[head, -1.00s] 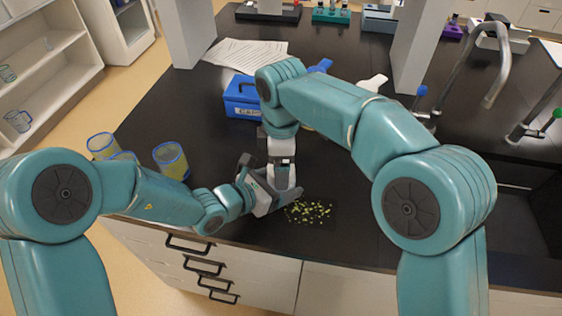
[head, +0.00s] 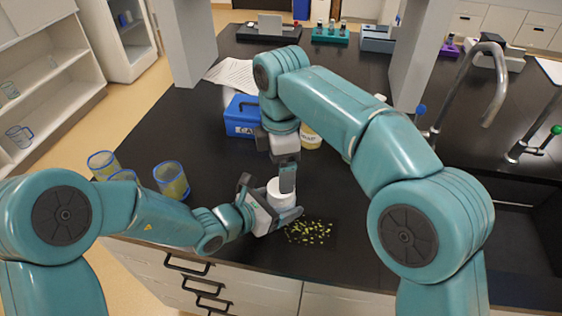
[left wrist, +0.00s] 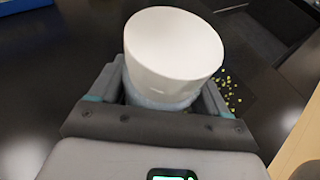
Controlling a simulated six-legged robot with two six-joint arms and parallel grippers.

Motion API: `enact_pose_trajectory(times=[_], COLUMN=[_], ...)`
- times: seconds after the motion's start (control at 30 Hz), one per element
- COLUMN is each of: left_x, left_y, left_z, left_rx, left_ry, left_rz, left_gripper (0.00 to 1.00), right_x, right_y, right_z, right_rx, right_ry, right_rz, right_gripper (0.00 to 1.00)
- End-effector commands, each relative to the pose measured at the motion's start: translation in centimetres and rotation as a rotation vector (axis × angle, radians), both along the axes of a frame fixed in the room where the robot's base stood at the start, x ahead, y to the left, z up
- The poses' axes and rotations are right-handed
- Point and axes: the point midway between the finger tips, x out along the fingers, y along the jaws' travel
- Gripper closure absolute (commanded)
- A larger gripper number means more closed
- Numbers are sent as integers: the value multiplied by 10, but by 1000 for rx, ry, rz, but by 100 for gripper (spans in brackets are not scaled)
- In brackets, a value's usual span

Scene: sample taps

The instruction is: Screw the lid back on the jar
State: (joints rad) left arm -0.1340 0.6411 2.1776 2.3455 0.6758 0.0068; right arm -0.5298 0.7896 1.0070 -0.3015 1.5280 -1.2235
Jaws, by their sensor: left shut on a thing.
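The jar (left wrist: 160,98) is pale and translucent, and stands between the fingers of my left gripper (left wrist: 160,100), which is shut on it. In the head view my left gripper (head: 274,208) holds it near the front edge of the bench. The white lid (left wrist: 173,45) sits on top of the jar and looks slightly tilted in the left wrist view; it also shows in the head view (head: 278,192). I cannot tell whether its thread is engaged. My right gripper (head: 287,180) points down at the lid and overlaps its far edge in the head view. Its finger gap is hidden.
Yellow-green bits (head: 309,232) lie on a dark patch right of the jar. Several blue-rimmed beakers (head: 171,180) stand at left. A blue box (head: 242,117) and a yellowish container (head: 310,138) are behind my right gripper. A sink with a tap (head: 490,85) is at right.

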Motion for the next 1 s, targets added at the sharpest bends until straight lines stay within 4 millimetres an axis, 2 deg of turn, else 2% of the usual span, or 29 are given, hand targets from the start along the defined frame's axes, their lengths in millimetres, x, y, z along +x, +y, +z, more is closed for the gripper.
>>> enact_pose_trajectory(times=[0.1,0.23,0.63,0.77,1.0], left_x=[-1,-1,-1,-1,-1], left_y=[0,0,0,0,0], left_z=[-2,-2,-2,-2,-2], left_rx=[2,2,2,2,2], left_ry=[4,4,4,4,4], left_rz=[-1,-1,-1,-1,-1], left_gripper=[100,100,100,100,100], right_x=[0,0,-1,-1,-1], right_y=[1,1,0,0,0], right_z=[12,20,21,11,-28], right_rx=[1,1,-1,-2,-2], right_ry=[-2,-1,2,4,5], right_rz=[181,322,368,367,368], right_gripper=[10,10,10,10,10])
